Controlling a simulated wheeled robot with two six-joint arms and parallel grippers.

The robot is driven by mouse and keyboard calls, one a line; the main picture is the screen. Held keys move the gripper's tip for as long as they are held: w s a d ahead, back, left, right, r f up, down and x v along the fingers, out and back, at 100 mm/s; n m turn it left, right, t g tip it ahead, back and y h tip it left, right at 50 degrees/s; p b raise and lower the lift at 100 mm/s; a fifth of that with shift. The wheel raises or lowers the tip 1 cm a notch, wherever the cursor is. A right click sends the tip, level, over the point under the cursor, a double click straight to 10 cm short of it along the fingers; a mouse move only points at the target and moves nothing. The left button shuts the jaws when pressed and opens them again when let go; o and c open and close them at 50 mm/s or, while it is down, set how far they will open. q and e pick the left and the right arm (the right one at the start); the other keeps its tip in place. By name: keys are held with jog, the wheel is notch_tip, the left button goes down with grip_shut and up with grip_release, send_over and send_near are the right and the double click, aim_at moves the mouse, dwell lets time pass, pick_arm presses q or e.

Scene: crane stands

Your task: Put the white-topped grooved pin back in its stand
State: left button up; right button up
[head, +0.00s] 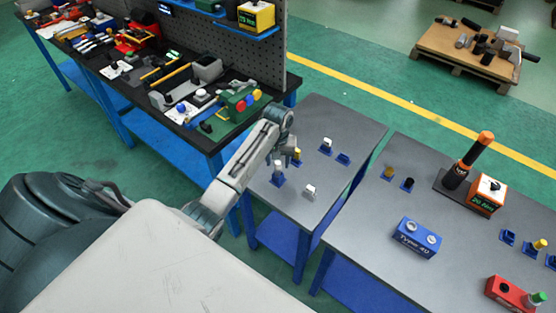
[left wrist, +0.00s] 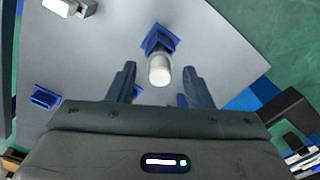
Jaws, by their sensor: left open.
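A white round-topped pin (head: 278,165) stands over a blue stand (head: 278,180) on the near grey table. In the left wrist view the white top (left wrist: 160,70) shows between the fingertips, with the blue stand (left wrist: 158,38) beyond it. Another white-and-grey piece (head: 310,191) is on the bare table, apart from any stand; it also shows at the top left of the left wrist view (left wrist: 62,6). I cannot make out grooves on either. An empty-looking blue stand (head: 343,158) is at the right edge. My left gripper (left wrist: 160,84) is open above the white round-topped pin, holding nothing.
The black workbench (head: 225,128) with tools borders the table on the left. A second grey table (head: 380,235) holds more pins and blocks.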

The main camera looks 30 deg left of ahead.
pick_arm(q)
jog(key=shift+r+p, duration=1.35)
jog(key=shift+p, duration=0.1)
jog(key=shift+r, duration=1.2)
